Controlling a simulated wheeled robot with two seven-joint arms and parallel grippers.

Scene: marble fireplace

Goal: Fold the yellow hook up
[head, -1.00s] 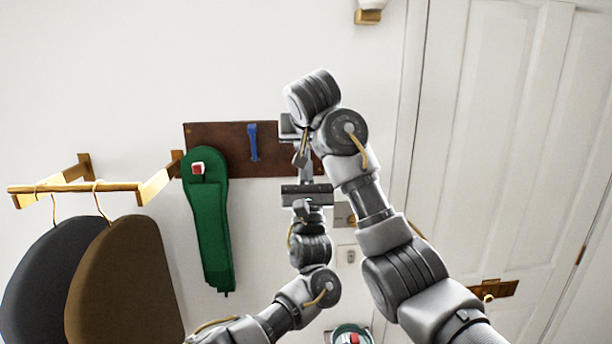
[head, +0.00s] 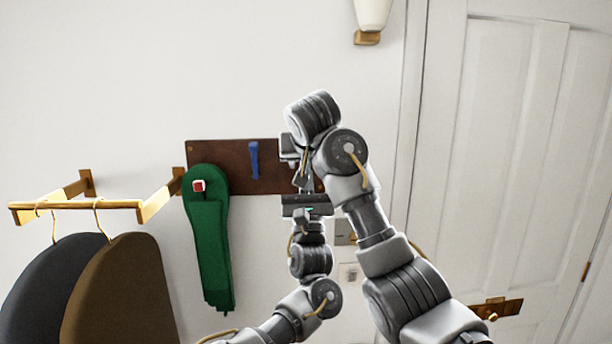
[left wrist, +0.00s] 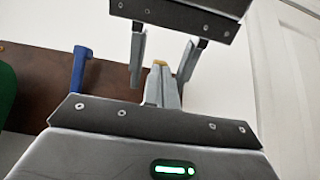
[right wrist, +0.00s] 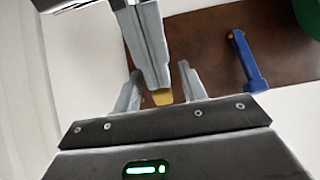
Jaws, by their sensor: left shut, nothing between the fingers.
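The yellow hook shows only as a small yellow piece in the left wrist view (left wrist: 160,64) and the right wrist view (right wrist: 163,97). In the head view it is hidden behind my arms, near the right end of the brown board (head: 225,150). My left gripper (left wrist: 162,82) points up from below, fingers shut and empty, tips right at the yellow piece; whether they touch it I cannot tell. My right gripper (right wrist: 160,82) comes from above, pointing down, fingers open and apart on either side of the yellow piece and the left fingertips.
A blue hook (head: 254,160) is upright on the board. A green scarf (head: 209,240) hangs at its left end from a red-and-white hook (head: 198,185). A brass rail (head: 90,205) with dark and brown garments stands left. A white door (head: 510,150) is right; a lamp (head: 370,15) is above.

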